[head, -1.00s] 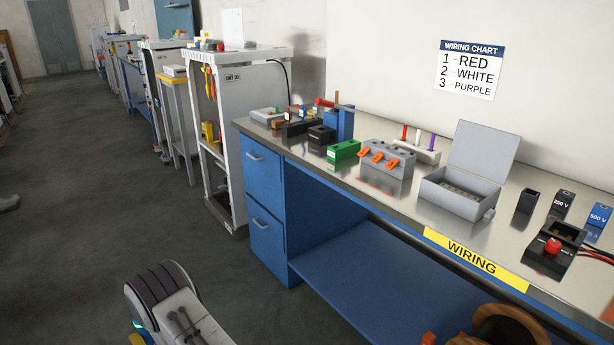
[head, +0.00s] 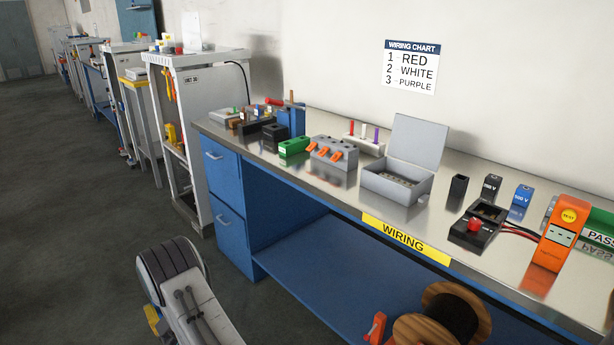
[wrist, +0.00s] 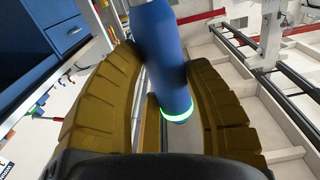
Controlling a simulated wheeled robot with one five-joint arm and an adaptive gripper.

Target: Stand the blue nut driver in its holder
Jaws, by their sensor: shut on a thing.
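My gripper (wrist: 163,62) shows in the wrist view with its two yellow-brown fingers shut on a blue rounded cylinder, which looks like the handle of the blue nut driver (wrist: 162,45). A pale green ring circles its near end. The head view does not clearly show the driver. I cannot tell which thing is its holder. A blue block (head: 291,122) and a dark rack (head: 250,127) with small coloured tools stand at the bench's far left end.
The wiring bench (head: 330,182) carries a green block (head: 294,147), a grey switch box (head: 333,153), an open grey box (head: 397,187), a black battery tester (head: 478,228) and an orange meter (head: 557,235). A cable spool (head: 440,318) sits below. Dark floor (head: 80,200) is clear at left.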

